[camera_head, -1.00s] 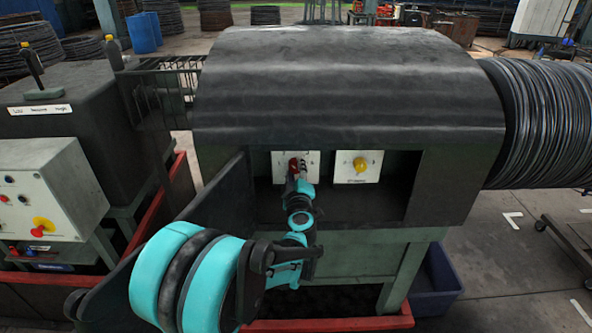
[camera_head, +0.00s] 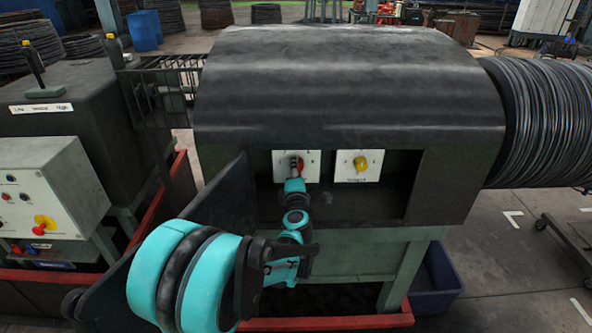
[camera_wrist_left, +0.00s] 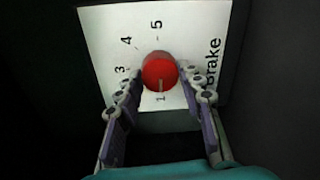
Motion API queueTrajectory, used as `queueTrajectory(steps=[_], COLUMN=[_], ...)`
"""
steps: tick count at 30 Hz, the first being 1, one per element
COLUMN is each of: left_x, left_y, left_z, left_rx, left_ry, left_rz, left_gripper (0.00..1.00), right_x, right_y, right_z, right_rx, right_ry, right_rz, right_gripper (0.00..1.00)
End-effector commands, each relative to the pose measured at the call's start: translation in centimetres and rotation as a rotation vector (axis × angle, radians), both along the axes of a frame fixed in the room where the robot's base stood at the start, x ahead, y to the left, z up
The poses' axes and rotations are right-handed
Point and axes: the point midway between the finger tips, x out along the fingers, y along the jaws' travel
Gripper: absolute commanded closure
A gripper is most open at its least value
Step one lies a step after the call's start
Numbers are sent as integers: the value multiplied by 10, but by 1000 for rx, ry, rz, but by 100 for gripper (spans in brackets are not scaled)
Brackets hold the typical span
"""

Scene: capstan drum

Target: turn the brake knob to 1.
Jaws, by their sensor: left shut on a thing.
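The brake knob (camera_wrist_left: 159,70) is red and round, on a white panel (camera_wrist_left: 104,28) marked "Brake". In the left wrist view, the numbers 5, 4, 3 and 1 show around it; the 2 is hidden behind a finger. A pale line on the knob points down at the 1. My left gripper (camera_wrist_left: 165,78) is shut on the knob, one finger on each side of it. In the head view, the knob (camera_head: 301,163) is partly covered by my left gripper (camera_head: 295,166). My right gripper is not in view.
A second white panel with a yellow knob (camera_head: 361,163) sits just right in the same recess. The dark machine hood (camera_head: 345,90) overhangs the recess. A control box (camera_head: 40,190) stands at the left, and a wire coil (camera_head: 550,120) is at the right.

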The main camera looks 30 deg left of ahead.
Motion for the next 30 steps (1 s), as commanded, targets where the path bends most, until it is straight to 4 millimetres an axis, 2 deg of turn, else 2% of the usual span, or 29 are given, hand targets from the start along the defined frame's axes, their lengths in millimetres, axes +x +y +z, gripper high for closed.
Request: queueTrajectory(steps=[18,19,21,30], left_x=[-1,-1,0,-1], left_y=[0,0,0,0], left_z=[-1,-1,-1,0], left_rx=[-35,-35,-35,-34], left_ry=[-21,-21,-21,-20], left_rz=[1,1,1,0], left_gripper=[92,58,42,42], right_x=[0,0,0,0], right_y=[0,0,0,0], right_z=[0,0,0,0], right_rx=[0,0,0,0], right_ry=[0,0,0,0], right_rz=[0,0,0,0], right_gripper=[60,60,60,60])
